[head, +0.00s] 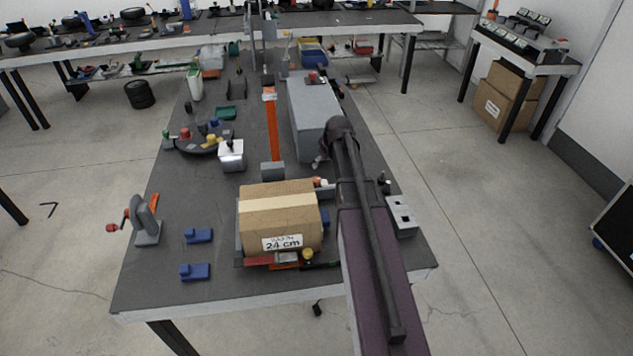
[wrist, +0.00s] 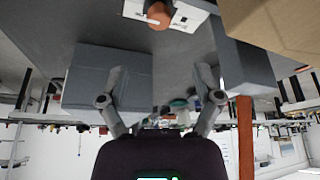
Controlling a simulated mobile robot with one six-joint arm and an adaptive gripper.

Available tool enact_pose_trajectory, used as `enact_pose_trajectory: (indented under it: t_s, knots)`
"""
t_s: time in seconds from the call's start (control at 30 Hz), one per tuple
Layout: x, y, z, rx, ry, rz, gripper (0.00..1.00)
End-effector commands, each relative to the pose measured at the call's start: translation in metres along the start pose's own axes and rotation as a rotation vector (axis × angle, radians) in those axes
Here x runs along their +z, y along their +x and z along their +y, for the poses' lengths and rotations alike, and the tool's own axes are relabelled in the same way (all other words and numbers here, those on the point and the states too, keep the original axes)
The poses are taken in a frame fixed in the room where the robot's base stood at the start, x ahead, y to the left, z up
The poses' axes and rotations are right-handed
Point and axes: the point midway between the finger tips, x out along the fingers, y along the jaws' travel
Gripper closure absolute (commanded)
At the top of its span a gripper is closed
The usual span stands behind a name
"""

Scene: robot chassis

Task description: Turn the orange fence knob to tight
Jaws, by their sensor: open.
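The orange knob (wrist: 159,15) sits on a white plate (wrist: 183,16) with dark markings at the top edge of the wrist view; its top is cut off and the markings are too small to read. My gripper (wrist: 160,72) is open and empty, and its two fingers stand apart below the knob in that picture, not touching it. In the head view, a small orange piece (head: 319,182) shows beside the cardboard box, partly hidden; I cannot tell its setting. My gripper is mostly hidden there by my own arm.
A cardboard box (head: 281,213) marked 24 cm stands close to the small orange piece. A large grey block (head: 313,112) and an orange strip (head: 272,128) lie further back on the dark table (head: 212,218).

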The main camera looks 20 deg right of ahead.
Motion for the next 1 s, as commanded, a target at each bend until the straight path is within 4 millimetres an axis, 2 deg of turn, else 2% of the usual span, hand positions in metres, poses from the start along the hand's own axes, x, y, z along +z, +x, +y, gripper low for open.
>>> enact_pose_trajectory:
  t_s: [1.0]
  knots:
    - [0.002, 0.078, 0.003, 0.002, 0.004, 0.000, 0.17]
